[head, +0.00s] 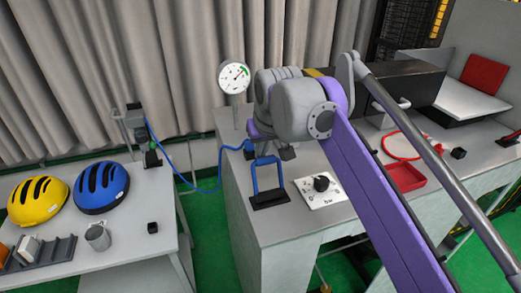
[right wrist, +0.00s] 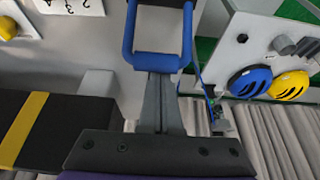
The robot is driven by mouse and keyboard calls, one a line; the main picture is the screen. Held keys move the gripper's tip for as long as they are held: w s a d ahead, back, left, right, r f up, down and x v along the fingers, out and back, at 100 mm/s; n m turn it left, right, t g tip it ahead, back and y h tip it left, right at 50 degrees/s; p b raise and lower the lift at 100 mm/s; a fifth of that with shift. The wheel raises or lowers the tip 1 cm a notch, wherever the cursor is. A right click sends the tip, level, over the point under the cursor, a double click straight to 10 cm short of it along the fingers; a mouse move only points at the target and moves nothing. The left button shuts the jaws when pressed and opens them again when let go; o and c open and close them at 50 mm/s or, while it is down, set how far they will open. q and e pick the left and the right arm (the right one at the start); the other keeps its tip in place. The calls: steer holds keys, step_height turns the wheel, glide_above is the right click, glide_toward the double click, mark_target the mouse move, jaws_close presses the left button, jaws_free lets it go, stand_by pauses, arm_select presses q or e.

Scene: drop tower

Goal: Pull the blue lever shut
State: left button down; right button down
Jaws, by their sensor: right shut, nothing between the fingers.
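The blue lever (head: 268,176) is a U-shaped handle on a black base (head: 269,200) near the left end of the grey bench. It stands up from its base. My right gripper (head: 262,150) is just above and behind the handle's top, with its fingers shut and empty. In the right wrist view the closed fingers (right wrist: 160,80) reach to the blue lever's crossbar (right wrist: 158,61), and the bar crosses in front of their tips. Whether they touch it I cannot tell. My left gripper is not in view.
A white panel with a black knob (head: 321,184) lies right of the lever. A round gauge (head: 234,77) stands behind. A red tray (head: 404,177) is farther right. A separate left table holds yellow (head: 38,201) and blue helmets (head: 101,187). A blue hose (head: 205,189) hangs between.

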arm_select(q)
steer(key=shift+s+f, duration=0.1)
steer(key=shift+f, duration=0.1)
arm_select(e)
steer(key=shift+s+d+r+t, duration=0.15)
steer(key=shift+s+r+t, duration=0.05)
steer(key=shift+s+t, duration=0.3)
steer(key=shift+s+d+r+t+y+b, duration=0.1)
steer(key=shift+s+d+t+y+b, duration=0.1)
steer(key=shift+s+t, duration=0.15)
steer(key=shift+s+d+r+t+y+b, duration=0.1)
steer(key=shift+s+t+b, duration=0.05)
steer(key=shift+s+t, duration=0.15)
steer(key=s+t, duration=0.1)
steer(key=s+d+t+y, duration=0.1)
steer(key=s+t, duration=0.1)
steer(key=shift+s+r+b, duration=0.1)
steer(key=shift+s+b, duration=0.2)
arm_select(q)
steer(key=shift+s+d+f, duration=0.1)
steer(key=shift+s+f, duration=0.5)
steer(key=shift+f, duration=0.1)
arm_select(e)
steer(key=s+t, duration=0.2)
steer(key=s+d+t+y, duration=0.1)
steer(key=shift+s+d+f, duration=0.1)
steer(key=shift+s+f, duration=0.25)
steer(key=shift+f, duration=0.05)
steer(key=shift+f, duration=0.15)
